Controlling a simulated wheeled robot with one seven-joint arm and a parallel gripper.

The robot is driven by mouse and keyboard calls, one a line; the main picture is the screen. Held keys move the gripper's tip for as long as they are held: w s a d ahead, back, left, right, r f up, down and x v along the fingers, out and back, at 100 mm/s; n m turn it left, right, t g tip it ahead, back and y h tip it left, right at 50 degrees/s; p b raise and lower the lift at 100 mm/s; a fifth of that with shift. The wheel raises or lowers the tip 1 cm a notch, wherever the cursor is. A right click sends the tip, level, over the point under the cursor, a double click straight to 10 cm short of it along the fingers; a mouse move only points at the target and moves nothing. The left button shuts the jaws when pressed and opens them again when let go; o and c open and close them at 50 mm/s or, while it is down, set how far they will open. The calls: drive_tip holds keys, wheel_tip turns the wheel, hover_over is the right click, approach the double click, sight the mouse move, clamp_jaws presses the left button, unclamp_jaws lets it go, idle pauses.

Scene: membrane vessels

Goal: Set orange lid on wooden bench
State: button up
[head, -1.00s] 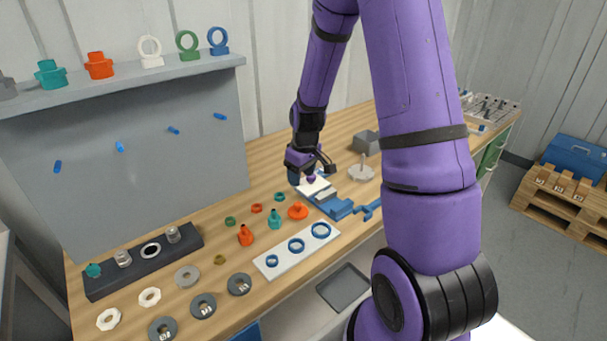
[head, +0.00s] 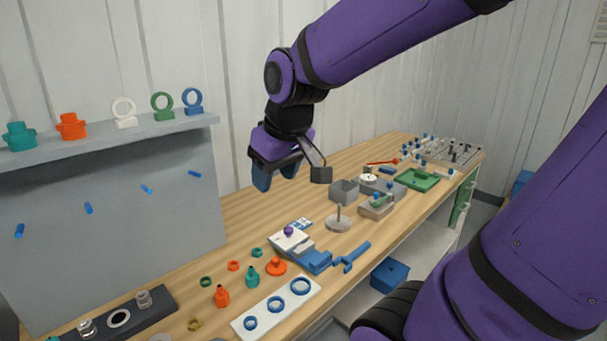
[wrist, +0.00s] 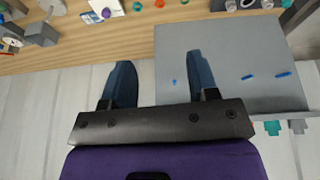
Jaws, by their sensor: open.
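An orange disc with a knob (head: 276,267), which looks like a lid, lies on the wooden bench (head: 262,215) beside a blue clamp-like fixture. Another orange piece, a stepped cap (head: 71,126), stands on the grey shelf at the left. I cannot tell for certain which is the named lid. My gripper (head: 276,176) is open and empty, high above the bench near the back wall. In the wrist view its two blue fingers (wrist: 160,72) are spread with nothing between them. The bench also shows along the top of the wrist view (wrist: 75,45).
A grey panel with blue pegs (head: 115,215) and its shelf (head: 100,137) rise at the left. Small orange, teal and green parts stand before the fixture (head: 316,261). A white strip with blue rings (head: 262,318) lies at the front edge. Bare wood shows behind the fixture.

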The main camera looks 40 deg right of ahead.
drive_tip(key=s+a+r+t, duration=0.1)
drive_tip(key=s+a+r, duration=0.1)
drive_tip(key=s, duration=0.7)
drive_tip(key=shift+s+r+m, duration=0.3)
drive_tip(key=shift+r+m, duration=0.1)
drive_tip(key=shift+r, duration=0.35)
